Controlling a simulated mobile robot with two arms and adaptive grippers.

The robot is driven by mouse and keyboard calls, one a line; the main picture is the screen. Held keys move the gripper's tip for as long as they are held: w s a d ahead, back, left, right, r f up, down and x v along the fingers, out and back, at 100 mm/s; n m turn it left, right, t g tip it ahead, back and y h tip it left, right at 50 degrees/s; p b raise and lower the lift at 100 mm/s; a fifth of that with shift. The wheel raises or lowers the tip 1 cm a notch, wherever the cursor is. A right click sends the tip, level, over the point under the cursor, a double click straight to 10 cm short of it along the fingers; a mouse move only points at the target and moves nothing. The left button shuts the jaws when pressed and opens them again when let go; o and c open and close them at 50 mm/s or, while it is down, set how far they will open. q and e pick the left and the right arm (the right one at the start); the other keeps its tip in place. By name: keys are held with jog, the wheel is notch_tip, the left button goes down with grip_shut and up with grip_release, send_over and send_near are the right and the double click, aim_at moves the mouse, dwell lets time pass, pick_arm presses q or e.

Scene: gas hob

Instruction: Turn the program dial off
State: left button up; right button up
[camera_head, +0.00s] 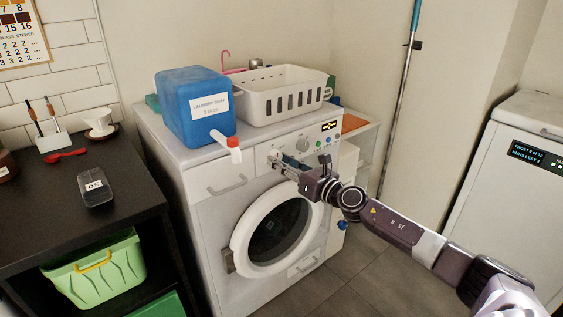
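A white front-loading washing machine (204,240) stands in the middle of the view. My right gripper (298,158) reaches in from the right, in front of the panel. I cannot tell whether a fingertip touches the panel. The dial's pointer is too small to read. My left gripper is not in view.
A blue laundry soap container (190,105) with a red-capped spout (234,148) and a white basket (283,97) stand on the washer. A black shelf unit (130,180) is on the left. A white appliance (505,165) is at right. Floor between is clear.

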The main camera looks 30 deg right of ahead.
jog(key=o, duration=0.4)
jog(key=s+d, duration=0.1)
jog(key=s, duration=1.1)
jog(key=shift+d, duration=0.35)
jog(key=shift+f, duration=0.1)
